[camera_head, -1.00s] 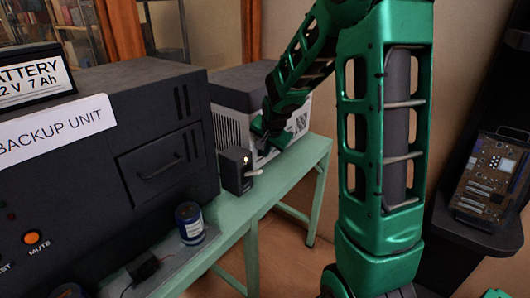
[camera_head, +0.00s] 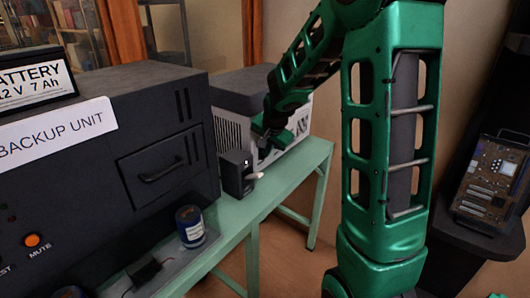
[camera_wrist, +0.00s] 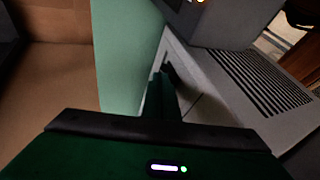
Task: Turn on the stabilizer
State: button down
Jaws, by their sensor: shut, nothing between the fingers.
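No readable label in view names the stabilizer. A pale grey box with vent slots and a darker top (camera_head: 240,92) stands at the far end of the green table. A small dark box (camera_head: 234,173) with a pale lever-like part (camera_head: 254,177) stands in front of it. My gripper (camera_head: 268,140) is beside the pale box's near side, just behind the small dark box. In the wrist view my gripper (camera_wrist: 165,78) is shut and empty, close to the vented box (camera_wrist: 235,80). I cannot tell whether it touches. A dark box with small lights (camera_wrist: 205,18) is above.
The large black backup unit (camera_head: 95,215) fills the left, with an orange mute button (camera_head: 32,240). A circuit board (camera_head: 490,180) is at the right. The table's right edge is clear.

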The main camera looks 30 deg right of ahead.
jog(key=s+r, duration=0.8)
jog(key=r, duration=0.1)
jog(key=shift+a+r, duration=0.25)
jog(key=shift+r, duration=0.15)
jog(key=shift+s, duration=0.1)
jog(key=w+a+x, duration=0.1)
jog(key=a+x, duration=0.1)
jog(key=x, duration=1.1)
jog(key=shift+w, duration=0.35)
jog(key=shift+d, duration=0.1)
